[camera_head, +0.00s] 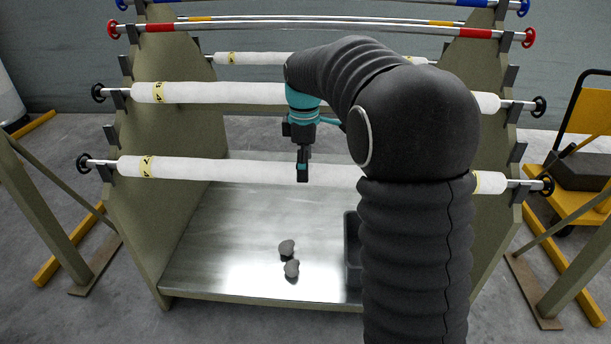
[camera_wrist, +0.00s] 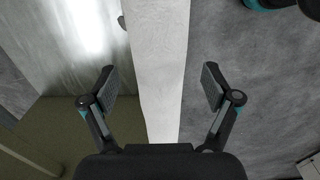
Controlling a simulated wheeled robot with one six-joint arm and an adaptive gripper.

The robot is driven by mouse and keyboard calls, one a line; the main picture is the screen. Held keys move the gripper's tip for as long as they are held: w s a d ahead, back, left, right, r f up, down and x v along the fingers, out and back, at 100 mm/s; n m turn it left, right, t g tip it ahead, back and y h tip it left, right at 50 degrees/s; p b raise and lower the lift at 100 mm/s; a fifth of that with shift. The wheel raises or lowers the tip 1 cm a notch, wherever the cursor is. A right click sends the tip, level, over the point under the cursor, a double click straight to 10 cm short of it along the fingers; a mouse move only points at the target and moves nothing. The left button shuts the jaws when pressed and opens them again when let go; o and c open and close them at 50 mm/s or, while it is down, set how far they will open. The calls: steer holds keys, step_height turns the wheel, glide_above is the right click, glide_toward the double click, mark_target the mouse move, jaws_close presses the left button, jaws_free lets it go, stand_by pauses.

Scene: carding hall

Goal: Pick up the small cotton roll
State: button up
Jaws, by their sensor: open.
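Long white cotton rolls lie level on bars across a rack: a front lower roll (camera_head: 230,168), an upper roll (camera_head: 215,92) and one farther back (camera_head: 240,58). I cannot tell which is the small one. My gripper (camera_head: 303,178) hangs pointing down in front of the front lower roll in the head view and hides a bit of it. In the wrist view, a white roll (camera_wrist: 158,70) runs from top to bottom between the two open fingers of my gripper (camera_wrist: 158,85). The fingers show no contact with it, and their depth is unclear.
Two grey lumps (camera_head: 287,248) lie on the metal base plate (camera_head: 225,235). A dark bin (camera_head: 352,255) is partly hidden by my arm. Olive side panels (camera_head: 165,150) hold the bars. A yellow cart (camera_head: 580,140) stands at right. Red-ended bars (camera_head: 155,27) cross above.

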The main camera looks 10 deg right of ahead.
steer(key=shift+f, duration=1.25)
jaws_close()
steer(key=shift+r, duration=0.1)
step_height(320, 180, up, 28)
steer(key=p, duration=0.4)
steer(key=shift+p, duration=0.3)
